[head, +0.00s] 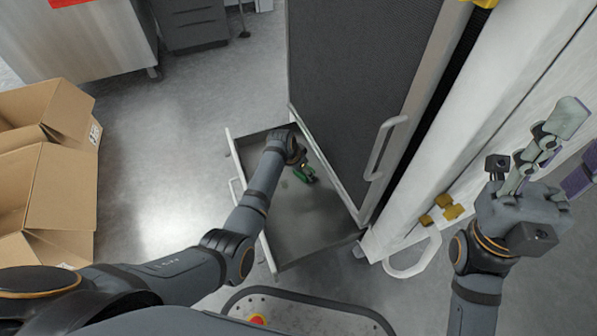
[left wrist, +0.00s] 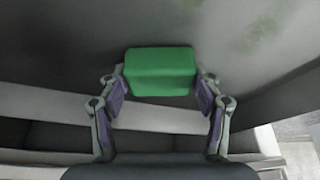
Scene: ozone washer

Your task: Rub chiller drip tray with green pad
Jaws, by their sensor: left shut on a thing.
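The chiller drip tray (head: 300,236) is a grey, shallow drawer-like tray pulled out at the bottom of the dark-fronted chiller. My left gripper (head: 305,172) reaches down into the tray near its back. It is shut on the green pad (left wrist: 160,72), which shows between the two fingers in the left wrist view. Faint greenish stains (left wrist: 260,32) mark the tray surface. My right gripper (head: 545,150) is raised at the right, away from the tray; its finger gap is unclear.
The chiller door (head: 355,80) with its white handle (head: 383,150) stands above the tray. Open cardboard boxes (head: 50,170) are at the left. A white panel with yellow pieces (head: 445,208) is at the right. The floor left of the tray is clear.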

